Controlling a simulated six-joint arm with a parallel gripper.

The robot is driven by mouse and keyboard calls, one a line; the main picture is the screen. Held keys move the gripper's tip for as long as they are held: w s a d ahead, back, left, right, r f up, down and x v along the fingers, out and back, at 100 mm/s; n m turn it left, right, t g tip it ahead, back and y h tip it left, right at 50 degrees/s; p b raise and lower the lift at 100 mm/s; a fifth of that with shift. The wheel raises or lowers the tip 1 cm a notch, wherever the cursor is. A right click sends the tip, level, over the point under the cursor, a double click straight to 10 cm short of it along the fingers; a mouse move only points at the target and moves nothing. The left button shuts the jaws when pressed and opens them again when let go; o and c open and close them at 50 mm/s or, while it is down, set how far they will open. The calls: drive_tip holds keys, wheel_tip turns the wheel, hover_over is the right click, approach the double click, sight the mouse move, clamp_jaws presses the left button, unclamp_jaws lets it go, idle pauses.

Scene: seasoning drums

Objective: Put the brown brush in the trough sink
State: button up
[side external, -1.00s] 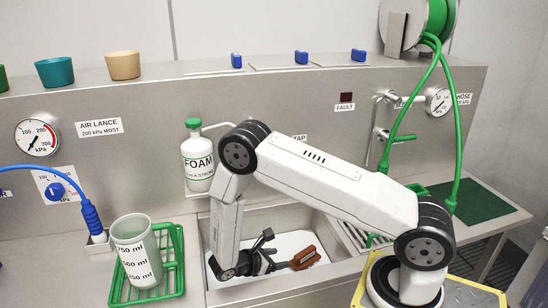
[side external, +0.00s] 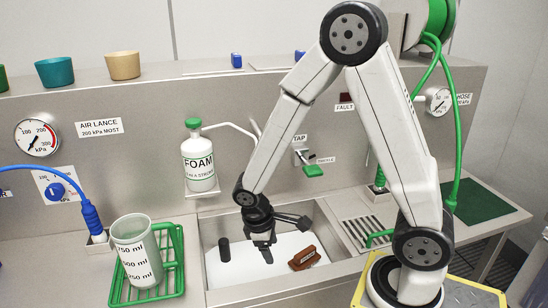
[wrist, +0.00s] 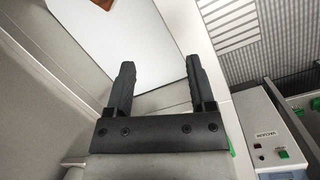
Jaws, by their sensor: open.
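The brown brush (side external: 304,258) lies on the white floor of the trough sink (side external: 243,274), near the sink's right side. A brown piece at the top edge of the wrist view (wrist: 103,4) is probably part of it, mostly cut off. My gripper (side external: 263,251) is open and empty, left of the brush and apart from it, above the sink. The wrist view shows both dark fingers (wrist: 157,77) spread with nothing between them.
A dark cylinder (side external: 223,250) stands in the sink's left part. Left of the sink, a measuring jug (side external: 136,252) stands on a green rack (side external: 174,262). A foam bottle (side external: 198,157) is on the back wall. Drain slats (side external: 362,230) lie to the right.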

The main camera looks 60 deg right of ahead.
wheel_tip(320, 180, up, 6)
drive_tip(key=s+a+m+t+y, duration=0.1)
drive_tip(key=a+m+t+y, duration=0.1)
drive_tip(key=m+t, duration=0.2)
idle(1.2)
